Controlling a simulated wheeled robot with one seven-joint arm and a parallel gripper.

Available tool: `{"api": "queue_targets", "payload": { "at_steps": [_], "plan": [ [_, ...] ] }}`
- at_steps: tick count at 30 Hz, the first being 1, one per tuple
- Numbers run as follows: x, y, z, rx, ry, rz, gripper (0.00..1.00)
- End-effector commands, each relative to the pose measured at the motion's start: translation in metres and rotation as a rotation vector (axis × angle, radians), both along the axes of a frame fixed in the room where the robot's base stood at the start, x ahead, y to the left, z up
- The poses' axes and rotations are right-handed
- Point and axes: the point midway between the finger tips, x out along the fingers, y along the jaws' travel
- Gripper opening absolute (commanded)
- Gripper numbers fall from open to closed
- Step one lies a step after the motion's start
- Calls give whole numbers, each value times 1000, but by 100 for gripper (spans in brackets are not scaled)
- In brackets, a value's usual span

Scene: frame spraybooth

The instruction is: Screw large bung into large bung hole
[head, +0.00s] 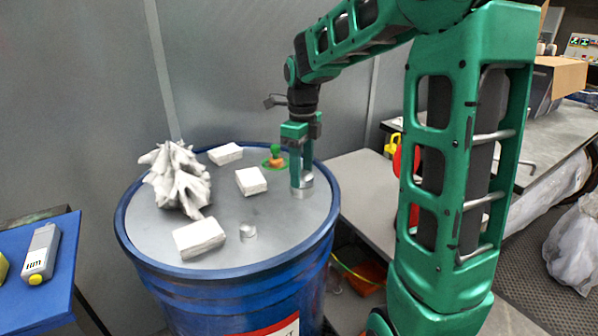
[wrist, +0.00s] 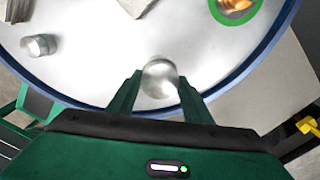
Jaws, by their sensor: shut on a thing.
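The large bung (head: 303,190) is a shiny silver cylinder at the right side of the drum lid (head: 215,235). My gripper (head: 300,180) points straight down and is shut on the bung. The bung also shows in the wrist view (wrist: 159,72), between the two green fingers. Its base is at the lid surface. The bung hole is not visible, and I cannot tell whether the bung sits in it. A smaller silver bung (head: 248,231) stands on the lid near the front, apart from my gripper; it also shows in the wrist view (wrist: 39,45).
Several white blocks (head: 199,238) and a crumpled grey-white lump (head: 177,180) lie on the lid. A green-ringed orange item (head: 275,160) sits close behind my gripper. The drum (head: 210,300) has a raised blue rim. A blue table with a bottle (head: 41,252) is at left.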

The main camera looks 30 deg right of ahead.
Motion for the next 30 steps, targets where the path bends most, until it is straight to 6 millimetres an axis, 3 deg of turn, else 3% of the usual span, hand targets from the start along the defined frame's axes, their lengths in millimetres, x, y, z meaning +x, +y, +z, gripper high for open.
{"api": "queue_targets", "payload": {
  "at_steps": [6, 17, 30],
  "plan": [
    [1, 0, 0, -1, -2, -157, 28],
    [1, 0, 0, 0, -2, -186, 28],
    [1, 0, 0, 0, -2, -559, 28]
  ]
}}
